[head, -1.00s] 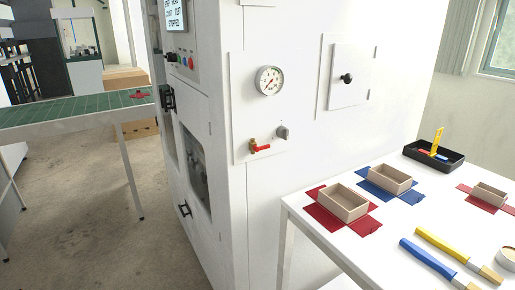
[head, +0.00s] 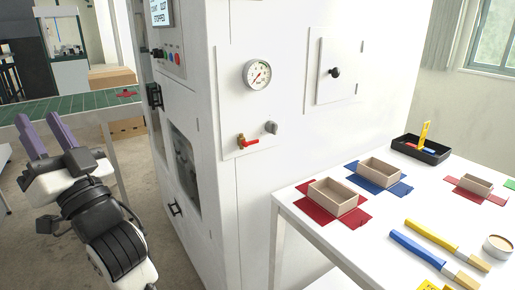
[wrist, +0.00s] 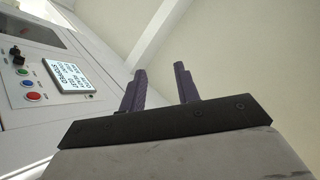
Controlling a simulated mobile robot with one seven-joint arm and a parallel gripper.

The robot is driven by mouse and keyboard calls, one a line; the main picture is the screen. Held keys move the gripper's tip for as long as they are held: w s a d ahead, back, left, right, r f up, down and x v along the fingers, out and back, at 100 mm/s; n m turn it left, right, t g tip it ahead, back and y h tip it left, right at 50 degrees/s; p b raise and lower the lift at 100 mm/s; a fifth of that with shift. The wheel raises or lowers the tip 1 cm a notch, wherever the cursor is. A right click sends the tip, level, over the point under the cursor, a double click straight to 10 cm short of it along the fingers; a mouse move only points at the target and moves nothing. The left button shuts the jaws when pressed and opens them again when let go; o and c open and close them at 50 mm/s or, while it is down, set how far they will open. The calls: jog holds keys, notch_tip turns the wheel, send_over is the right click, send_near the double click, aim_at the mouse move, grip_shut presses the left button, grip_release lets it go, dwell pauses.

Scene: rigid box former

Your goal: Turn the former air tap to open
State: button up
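The air tap (head: 249,143) is on the white panel of the former (head: 262,186), below the round pressure gauge (head: 257,75). It has a brass body at left and a red lever pointing right, roughly level. A grey knob (head: 271,127) sits just up and right of it. My gripper (head: 44,133) is at the left of the head view, well away from the tap, with its two purple fingers apart and nothing between them. In the wrist view my gripper (wrist: 161,85) is also open and empty. The tap does not show in the wrist view.
The former's control panel (wrist: 42,80) has a screen and coloured buttons. A small door with a black knob (head: 335,72) is right of the gauge. A white table (head: 330,236) with boxes, brushes and a black tray (head: 420,150) stands at right. A green-topped bench (head: 75,112) is behind my gripper.

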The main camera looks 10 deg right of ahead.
jog(key=w+d+f+m+t+h, duration=0.1)
jog(key=w+d+f+m+h, duration=0.2)
jog(key=w+d+m+h, duration=0.35)
jog(key=m+g+h+b, duration=0.1)
jog(key=m+g+h, duration=0.4)
jog(key=m, duration=0.7)
send_near(255, 142)
jog(key=shift+n+t+h, duration=0.25)
jog(key=shift+t+h, duration=0.2)
jog(key=shift+t, duration=0.15)
jog(key=p+x, duration=0.1)
jog(key=x, duration=0.4)
jog(key=p+x, duration=0.1)
jog(key=x, duration=0.2)
jog(key=shift+s+a+f+p, duration=0.15)
jog(key=shift+a+f+p, duration=0.2)
jog(key=shift+f, duration=0.05)
jog(key=shift+c, duration=0.4)
grip_shut()
